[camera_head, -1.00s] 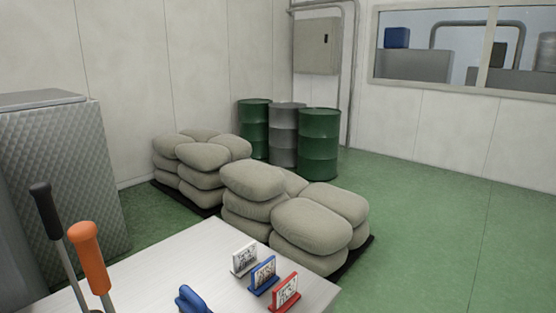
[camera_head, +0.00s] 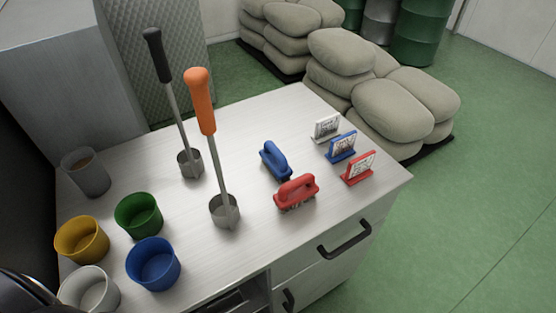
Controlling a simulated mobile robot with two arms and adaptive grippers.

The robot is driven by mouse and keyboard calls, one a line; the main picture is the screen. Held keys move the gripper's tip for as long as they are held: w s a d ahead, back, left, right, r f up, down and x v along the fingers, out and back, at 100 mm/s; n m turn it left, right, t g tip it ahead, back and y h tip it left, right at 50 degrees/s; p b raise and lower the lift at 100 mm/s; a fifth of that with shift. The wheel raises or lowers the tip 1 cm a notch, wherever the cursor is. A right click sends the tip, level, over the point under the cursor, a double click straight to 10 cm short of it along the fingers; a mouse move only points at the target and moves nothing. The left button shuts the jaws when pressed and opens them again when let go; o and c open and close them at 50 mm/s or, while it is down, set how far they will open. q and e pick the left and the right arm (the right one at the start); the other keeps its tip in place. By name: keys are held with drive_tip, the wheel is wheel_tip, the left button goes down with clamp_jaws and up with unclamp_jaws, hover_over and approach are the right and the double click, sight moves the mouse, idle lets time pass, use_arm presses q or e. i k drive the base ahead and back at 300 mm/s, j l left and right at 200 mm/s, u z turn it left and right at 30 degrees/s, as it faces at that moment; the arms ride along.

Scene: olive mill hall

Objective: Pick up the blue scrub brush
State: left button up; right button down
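The blue scrub brush (camera_head: 275,160) lies on the white cabinet top (camera_head: 262,121), right of the middle, with its handle up. A red scrub brush (camera_head: 297,191) sits close in front of it, to its lower right. No gripper shows in the head view, so I cannot see whether either is open or shut. A dark curved shape at the lower left corner is too cut off to identify.
Orange-handled (camera_head: 202,104) and black-handled (camera_head: 160,62) scoops stand left of the brushes. Blue (camera_head: 153,265), green (camera_head: 139,216) and yellow (camera_head: 82,240) cups are at the left. White (camera_head: 326,127), blue (camera_head: 341,147) and red (camera_head: 357,166) card stands are at the right. Sacks (camera_head: 392,108) lie behind.

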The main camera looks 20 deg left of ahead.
sight(276, 162)
drive_tip(key=k+l, duration=0.3)
drive_tip(key=l, duration=0.15)
drive_tip(key=k+l, duration=0.25)
drive_tip(key=l, duration=0.2)
drive_tip(key=k+l, duration=0.3)
drive_tip(key=l, duration=0.15)
